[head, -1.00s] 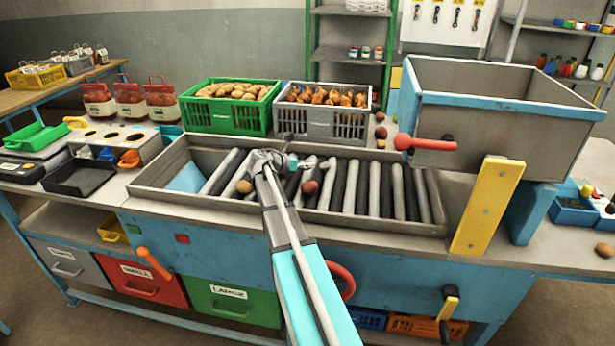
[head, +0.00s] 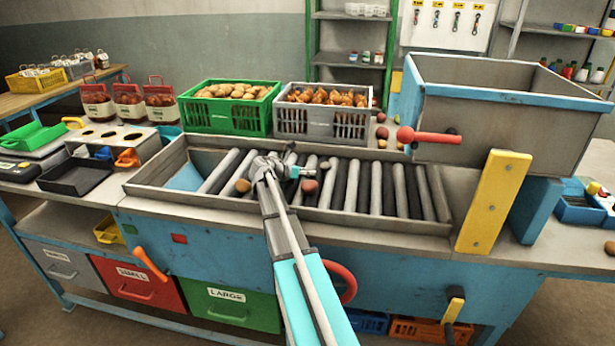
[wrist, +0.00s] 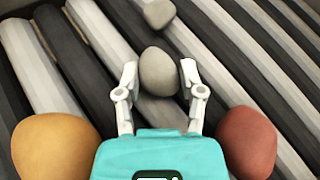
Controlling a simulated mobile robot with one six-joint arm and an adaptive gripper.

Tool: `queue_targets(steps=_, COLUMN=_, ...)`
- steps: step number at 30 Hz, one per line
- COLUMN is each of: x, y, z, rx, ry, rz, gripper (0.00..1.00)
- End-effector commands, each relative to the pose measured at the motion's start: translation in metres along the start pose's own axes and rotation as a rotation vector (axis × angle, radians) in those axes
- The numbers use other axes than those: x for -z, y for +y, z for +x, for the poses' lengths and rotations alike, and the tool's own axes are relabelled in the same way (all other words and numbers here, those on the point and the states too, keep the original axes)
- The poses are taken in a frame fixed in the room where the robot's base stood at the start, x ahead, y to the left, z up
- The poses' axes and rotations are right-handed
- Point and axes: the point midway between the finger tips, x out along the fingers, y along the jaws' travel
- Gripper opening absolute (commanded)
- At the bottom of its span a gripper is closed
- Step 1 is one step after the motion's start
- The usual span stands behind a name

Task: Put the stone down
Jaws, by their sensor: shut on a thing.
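In the wrist view, my gripper (wrist: 160,88) is shut on a grey, egg-shaped stone (wrist: 159,71). The stone is between the two fingertips, over the roller bed; I cannot tell whether it touches the rollers. In the head view, my gripper (head: 292,170) is low over the left half of the roller bed (head: 366,186), and I cannot make out the held stone there. A yellow-brown potato (wrist: 54,146) lies left of my gripper and a red one (wrist: 247,142) right of it. A smaller grey lump (wrist: 159,13) lies beyond the held stone.
The roller bed has a raised metal rim (head: 365,228). Its right half is clear. A green crate (head: 228,116) and a grey crate (head: 322,122) stand behind it. A large metal hopper (head: 500,97) and a yellow post (head: 492,202) stand at the right. A black tray (head: 78,178) is at the left.

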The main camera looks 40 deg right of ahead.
Motion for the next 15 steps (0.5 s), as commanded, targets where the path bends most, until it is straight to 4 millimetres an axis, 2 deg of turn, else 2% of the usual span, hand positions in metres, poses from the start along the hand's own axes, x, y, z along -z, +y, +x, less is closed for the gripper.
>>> queue_targets(steps=14, x=0.0036, y=0.0009, z=0.0015, rx=0.0, ry=0.0, rz=0.0, gripper=0.02)
queue_targets(steps=15, x=0.0025, y=0.0006, z=0.001, rx=0.0, ry=0.0, rz=0.0, gripper=0.58)
